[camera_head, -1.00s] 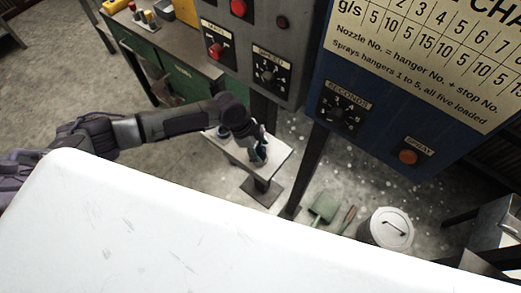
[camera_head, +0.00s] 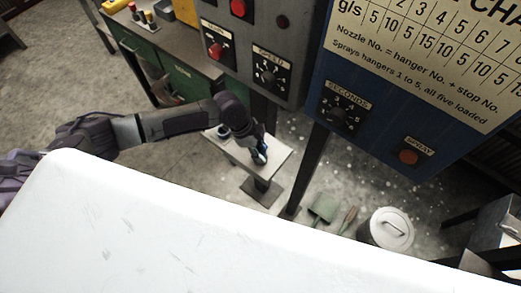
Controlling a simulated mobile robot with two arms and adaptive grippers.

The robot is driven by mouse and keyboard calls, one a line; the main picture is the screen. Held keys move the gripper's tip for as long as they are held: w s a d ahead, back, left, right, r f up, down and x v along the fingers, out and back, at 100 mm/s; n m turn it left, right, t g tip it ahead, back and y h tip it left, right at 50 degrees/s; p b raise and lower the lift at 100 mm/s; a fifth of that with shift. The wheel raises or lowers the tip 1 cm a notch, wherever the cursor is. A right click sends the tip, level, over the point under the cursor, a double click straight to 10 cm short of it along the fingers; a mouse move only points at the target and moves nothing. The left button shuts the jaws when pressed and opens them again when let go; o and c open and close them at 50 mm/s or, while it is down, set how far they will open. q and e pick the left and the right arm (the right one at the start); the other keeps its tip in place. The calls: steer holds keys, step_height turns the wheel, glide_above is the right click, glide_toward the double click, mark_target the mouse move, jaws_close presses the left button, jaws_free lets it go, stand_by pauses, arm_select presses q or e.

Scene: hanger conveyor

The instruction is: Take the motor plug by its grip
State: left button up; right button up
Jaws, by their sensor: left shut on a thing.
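My left arm reaches in from the left to a small pale stand (camera_head: 277,157) below the control panels. My left gripper (camera_head: 260,153) is at the top of this stand, shut on a small blue and dark thing, which appears to be the motor plug (camera_head: 261,157). The fingers cover much of it, and its grip cannot be made out. A second small blue and dark round piece (camera_head: 223,131) is at the stand's left end, partly beside the wrist. My right gripper is not in view.
A grey panel (camera_head: 243,62) with knobs and a blue panel (camera_head: 398,100) with a nozzle chart stand close behind the gripper. A large white surface (camera_head: 140,230) fills the front. A lidded bin (camera_head: 386,229) and green dustpan (camera_head: 323,208) are on the floor at right.

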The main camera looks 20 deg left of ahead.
mark_target(261, 145)
arm_select(q)
step_height(261, 145, up, 4)
steer(key=shift+d+f+b, duration=0.1)
steer(key=shift+b, duration=0.25)
steer(key=s+d+r+b, duration=0.1)
steer(key=s+d+r, duration=0.5)
steer(key=s+d, duration=0.2)
steer(key=shift+r, duration=0.35)
steer(key=shift+s, duration=0.1)
